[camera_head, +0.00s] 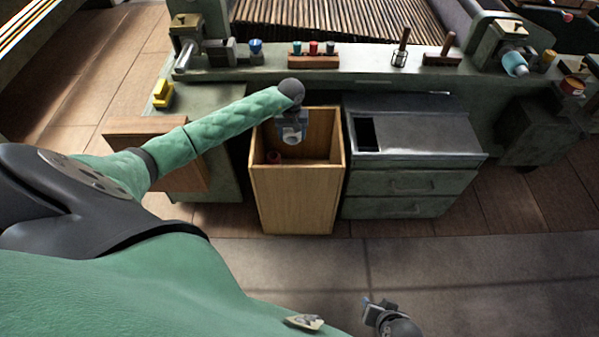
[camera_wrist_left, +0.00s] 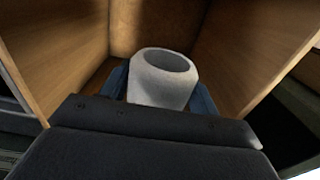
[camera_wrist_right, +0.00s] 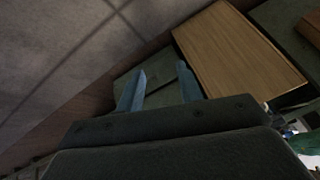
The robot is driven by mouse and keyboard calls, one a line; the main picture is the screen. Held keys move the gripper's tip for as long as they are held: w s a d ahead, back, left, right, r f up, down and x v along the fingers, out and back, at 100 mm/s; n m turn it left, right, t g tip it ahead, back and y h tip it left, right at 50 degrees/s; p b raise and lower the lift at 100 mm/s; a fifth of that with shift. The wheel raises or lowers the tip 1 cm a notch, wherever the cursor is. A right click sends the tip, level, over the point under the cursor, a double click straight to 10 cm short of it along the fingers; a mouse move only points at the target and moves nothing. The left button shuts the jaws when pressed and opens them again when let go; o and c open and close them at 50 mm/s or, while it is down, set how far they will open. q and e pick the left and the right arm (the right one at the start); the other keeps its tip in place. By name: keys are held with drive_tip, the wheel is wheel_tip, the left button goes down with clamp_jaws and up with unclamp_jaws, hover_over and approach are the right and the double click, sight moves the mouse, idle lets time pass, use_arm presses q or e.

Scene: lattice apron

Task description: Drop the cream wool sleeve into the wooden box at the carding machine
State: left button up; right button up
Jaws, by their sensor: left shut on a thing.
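The wooden box (camera_head: 296,199) stands open-topped on the floor against the green carding machine (camera_head: 430,88). My left gripper (camera_head: 291,136) is over the box opening. In the left wrist view, it is shut on the cream wool sleeve (camera_wrist_left: 163,78), a pale hollow cylinder, between its blue fingers. The box walls (camera_wrist_left: 68,42) surround the sleeve in that view. In the head view the sleeve (camera_head: 290,132) is small and partly covered by the gripper. My right gripper (camera_head: 375,312) is low at the bottom of the head view. Its blue fingers (camera_wrist_right: 160,90) are apart and empty.
A grey-topped drawer cabinet (camera_head: 415,150) stands right of the box. A wooden panel (camera_head: 150,140) is to the left. The machine ledge holds several bobbins and tools. The floor in front is clear.

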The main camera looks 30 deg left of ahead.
use_arm(q)
drive_tip(key=o, duration=0.8)
drive_tip(key=shift+o, duration=0.2)
drive_tip(key=shift+r, duration=0.55)
wheel_tip(320, 180, up, 7)
drive_tip(key=shift+f+b, duration=0.15)
drive_tip(key=shift+b, duration=0.4)
use_arm(e)
drive_tip(key=shift+t, duration=0.3)
wheel_tip(320, 180, down, 5)
drive_tip(key=shift+w+a+r, duration=0.1)
drive_tip(key=shift+w+r, duration=0.1)
drive_tip(key=shift+r, duration=0.15)
